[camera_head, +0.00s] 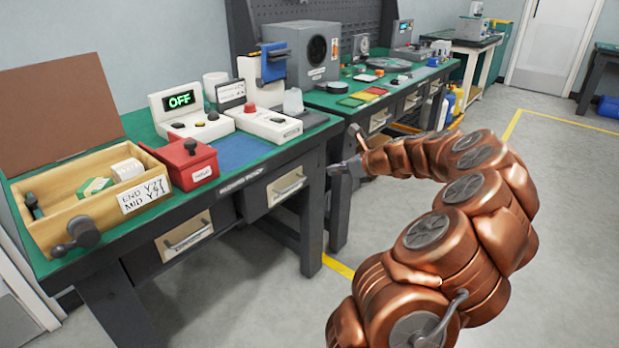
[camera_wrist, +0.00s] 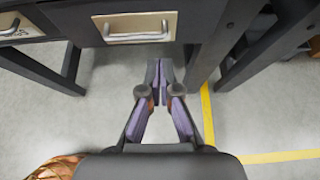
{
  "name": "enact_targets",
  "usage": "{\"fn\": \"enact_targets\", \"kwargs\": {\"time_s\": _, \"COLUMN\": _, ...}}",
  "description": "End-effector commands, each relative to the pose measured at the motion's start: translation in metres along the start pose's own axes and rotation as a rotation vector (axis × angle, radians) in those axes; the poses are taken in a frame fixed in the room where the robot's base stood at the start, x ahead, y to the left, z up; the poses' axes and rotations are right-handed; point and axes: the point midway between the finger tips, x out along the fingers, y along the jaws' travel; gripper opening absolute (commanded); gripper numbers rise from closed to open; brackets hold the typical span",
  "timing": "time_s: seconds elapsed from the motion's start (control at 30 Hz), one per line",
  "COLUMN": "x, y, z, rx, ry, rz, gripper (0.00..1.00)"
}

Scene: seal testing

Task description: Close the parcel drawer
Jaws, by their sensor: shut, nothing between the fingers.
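The near green-topped bench has two drawers with cream handle plates under its top. The right drawer (camera_head: 270,192) seems to stand out from the bench front, with its dark side showing. It also shows at the top of the wrist view (camera_wrist: 135,29), with a metal bar handle. The left drawer (camera_head: 185,237) looks closer to flush; part of it shows in the wrist view (camera_wrist: 14,27). I cannot read which is the parcel drawer. My gripper (camera_wrist: 160,70) is shut and empty, below and slightly right of the right drawer's handle in the wrist view, apart from it.
The bench top carries a wooden tray (camera_head: 55,208), a red box (camera_head: 188,163) and a meter reading OFF (camera_head: 182,112). Dark bench legs flank my gripper in the wrist view. A second bench (camera_head: 345,105) stands behind. The grey floor at right is open.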

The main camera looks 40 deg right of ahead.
Motion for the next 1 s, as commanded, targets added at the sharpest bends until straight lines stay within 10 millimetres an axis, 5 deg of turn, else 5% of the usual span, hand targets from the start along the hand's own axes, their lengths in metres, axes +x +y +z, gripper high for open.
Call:
{"fn": "enact_targets", "kwargs": {"time_s": 0.7, "x": 0.106, "y": 0.001, "z": -0.002, "rx": -0.001, "ry": 0.004, "rz": 0.002, "gripper": 0.00}}
{"fn": "enact_targets", "kwargs": {"time_s": 1.0, "x": 0.130, "y": 0.001, "z": 0.017, "rx": 0.000, "ry": 0.002, "rz": 0.002, "gripper": 0.00}}
